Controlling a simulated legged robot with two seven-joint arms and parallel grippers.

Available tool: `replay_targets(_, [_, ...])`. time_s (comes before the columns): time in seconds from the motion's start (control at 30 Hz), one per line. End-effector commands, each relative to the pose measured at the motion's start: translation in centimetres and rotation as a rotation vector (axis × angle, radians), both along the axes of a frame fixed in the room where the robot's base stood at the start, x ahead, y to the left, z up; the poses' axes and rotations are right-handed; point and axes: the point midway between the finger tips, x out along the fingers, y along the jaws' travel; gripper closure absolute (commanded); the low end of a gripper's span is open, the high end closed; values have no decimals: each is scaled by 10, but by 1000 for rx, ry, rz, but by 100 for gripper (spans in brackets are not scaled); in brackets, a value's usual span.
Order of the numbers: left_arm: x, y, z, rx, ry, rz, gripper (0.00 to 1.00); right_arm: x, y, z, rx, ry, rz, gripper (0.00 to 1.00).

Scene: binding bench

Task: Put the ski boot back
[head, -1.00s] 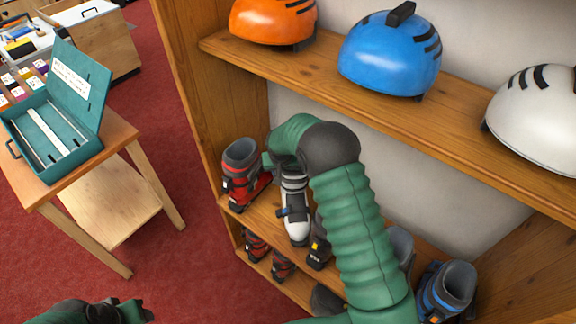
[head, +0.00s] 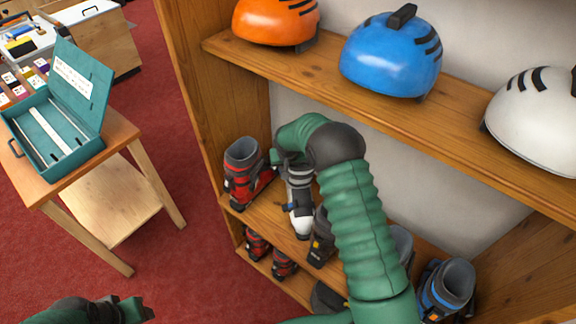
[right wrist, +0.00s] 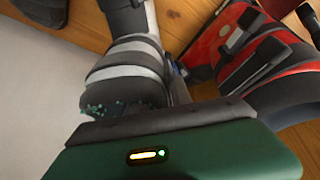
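A white and grey ski boot (head: 300,205) is at the middle shelf of the wooden rack, toe toward the front, between a red boot (head: 243,172) and a dark boot (head: 322,240). My right gripper (head: 287,160) is shut on its upper cuff; my forearm hides part of it. In the right wrist view the white boot's banded shaft (right wrist: 125,62) runs up from my finger, with the red boot (right wrist: 265,65) close on its right. I cannot tell whether its sole touches the shelf. My left gripper (head: 132,309) is at the lower left, away from the rack; its opening is unclear.
A shelf above holds orange (head: 276,20), blue (head: 391,55) and white (head: 540,118) helmets. A blue boot (head: 445,288) stands at the right. Small red boots (head: 257,244) stand on the lower shelf. A side table (head: 120,135) with an open teal box (head: 50,140) is left.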

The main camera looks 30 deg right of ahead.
Motion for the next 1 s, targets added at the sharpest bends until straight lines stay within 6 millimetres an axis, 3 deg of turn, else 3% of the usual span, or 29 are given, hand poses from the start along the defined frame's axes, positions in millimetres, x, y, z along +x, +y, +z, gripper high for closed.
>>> replay_targets(0.1, [0, 0, 0, 0, 0, 0, 56, 0, 0, 0, 0, 0, 0, 62])
replay_targets(0.43, [0, 0, 0, 0, 0, 0, 56, 0, 1, 6, -1, -2, 0, 62])
replay_targets(0.57, [0, 0, -1, 0, 0, 0, 56, -7, 5, 29, -1, -5, 2, 62])
replay_targets(0.8, [0, 0, -2, 0, 0, 0, 56, -28, 16, 86, -1, -5, 0, 62])
replay_targets(1.0, [0, 0, -2, 0, 0, 0, 56, -38, 22, 110, 0, 0, 3, 62])
